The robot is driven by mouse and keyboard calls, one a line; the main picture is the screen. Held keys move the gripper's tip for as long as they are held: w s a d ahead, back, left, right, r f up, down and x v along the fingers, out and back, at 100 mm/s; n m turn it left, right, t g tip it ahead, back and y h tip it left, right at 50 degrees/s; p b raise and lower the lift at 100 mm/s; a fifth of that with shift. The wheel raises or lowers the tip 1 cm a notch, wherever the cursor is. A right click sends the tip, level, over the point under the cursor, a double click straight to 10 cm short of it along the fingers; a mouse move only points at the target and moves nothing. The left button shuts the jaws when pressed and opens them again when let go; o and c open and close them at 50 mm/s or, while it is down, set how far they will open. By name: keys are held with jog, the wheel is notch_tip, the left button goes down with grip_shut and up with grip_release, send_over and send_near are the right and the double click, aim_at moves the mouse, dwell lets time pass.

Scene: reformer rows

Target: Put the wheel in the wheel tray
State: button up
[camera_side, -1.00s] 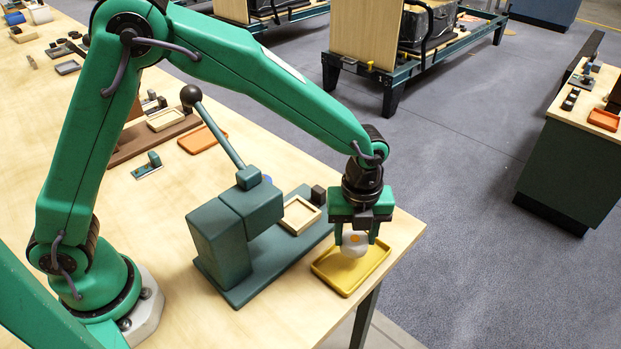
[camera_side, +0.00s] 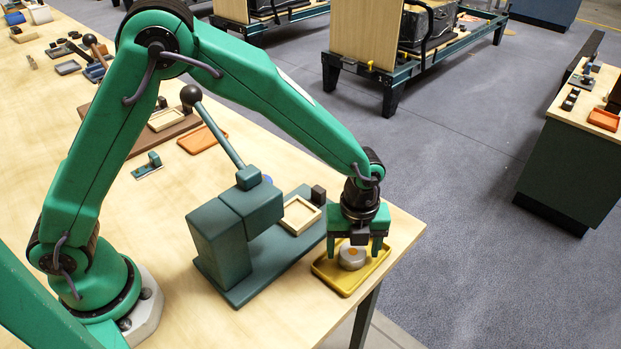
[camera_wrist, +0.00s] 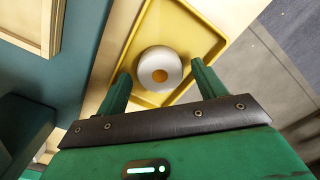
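The wheel (camera_side: 352,257), light grey with an orange centre, lies flat in the yellow wheel tray (camera_side: 336,284). In the wrist view the wheel (camera_wrist: 159,69) rests on the floor of the tray (camera_wrist: 215,38), near its lower part. My gripper (camera_side: 357,254) is directly above the tray with its green fingers apart on either side of the wheel. In the wrist view my gripper (camera_wrist: 159,80) is open, with a gap between each finger and the wheel.
A green press (camera_side: 236,228) with a ball-ended lever (camera_side: 218,131) stands left of the tray. A pale wooden frame (camera_side: 299,215) and a small dark block (camera_side: 318,195) sit on its base. The tray is near the table's right edge.

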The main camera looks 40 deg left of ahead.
aim_at(353, 252)
jog(key=shift+r, duration=0.1)
notch_tip(353, 252, up, 12)
dwell(1.0)
dwell(0.4)
